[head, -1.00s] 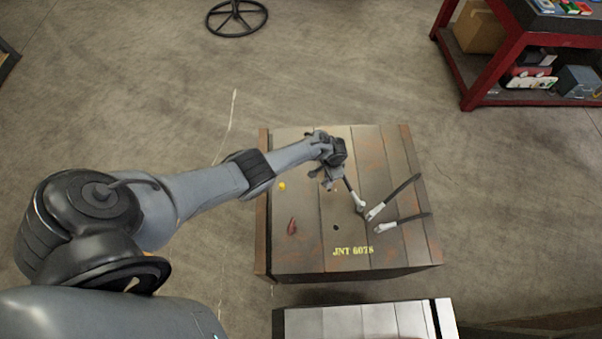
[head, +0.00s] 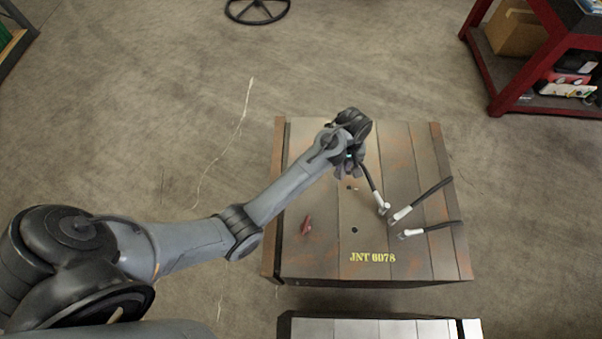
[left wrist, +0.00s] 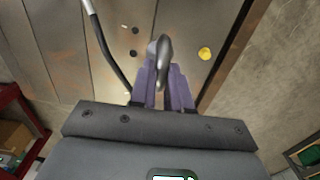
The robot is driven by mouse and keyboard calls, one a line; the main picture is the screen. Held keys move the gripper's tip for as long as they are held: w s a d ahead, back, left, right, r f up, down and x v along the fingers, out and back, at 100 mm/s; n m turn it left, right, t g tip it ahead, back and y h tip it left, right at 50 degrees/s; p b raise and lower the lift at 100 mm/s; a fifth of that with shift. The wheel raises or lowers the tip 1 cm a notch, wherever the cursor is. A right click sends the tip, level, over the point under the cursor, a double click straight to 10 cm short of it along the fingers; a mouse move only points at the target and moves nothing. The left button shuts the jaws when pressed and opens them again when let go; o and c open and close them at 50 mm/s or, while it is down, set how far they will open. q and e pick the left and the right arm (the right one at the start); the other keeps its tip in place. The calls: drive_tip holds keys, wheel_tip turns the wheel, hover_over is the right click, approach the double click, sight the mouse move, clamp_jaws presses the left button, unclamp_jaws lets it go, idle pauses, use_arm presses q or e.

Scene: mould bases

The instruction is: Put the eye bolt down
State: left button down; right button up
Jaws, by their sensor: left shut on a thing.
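My left gripper (head: 350,172) is over the far middle part of the mould base (head: 400,155). In the left wrist view its purple fingers (left wrist: 164,84) are shut on a grey metal eye bolt (left wrist: 163,48). The eye bolt's rounded end sticks out past the fingertips; its lower part is hidden between them. I cannot tell from the wrist view whether it touches the top. Two dark holes (left wrist: 133,54) show left of the bolt in that view. My right gripper is not in view.
Several dark sling legs with pale ends (head: 403,213) lie right of the gripper, one very close. A yellow piece (left wrist: 204,53) is near the edge. A red shelf (head: 500,60) stands far right.

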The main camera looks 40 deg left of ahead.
sight(337, 175)
use_arm(q)
drive_tip(key=f, duration=0.1)
drive_tip(key=s+f, duration=0.1)
drive_tip(key=f, duration=0.1)
drive_tip(key=shift+s+f, duration=0.1)
drive_tip(key=a+f, duration=1)
drive_tip(key=a, duration=0.1)
drive_tip(key=shift+f+b, duration=0.25)
drive_tip(key=shift+b, duration=0.05)
drive_tip(key=shift+d+f, duration=0.1)
drive_tip(key=c, duration=1.1)
unclamp_jaws()
drive_tip(key=shift+f, duration=0.1)
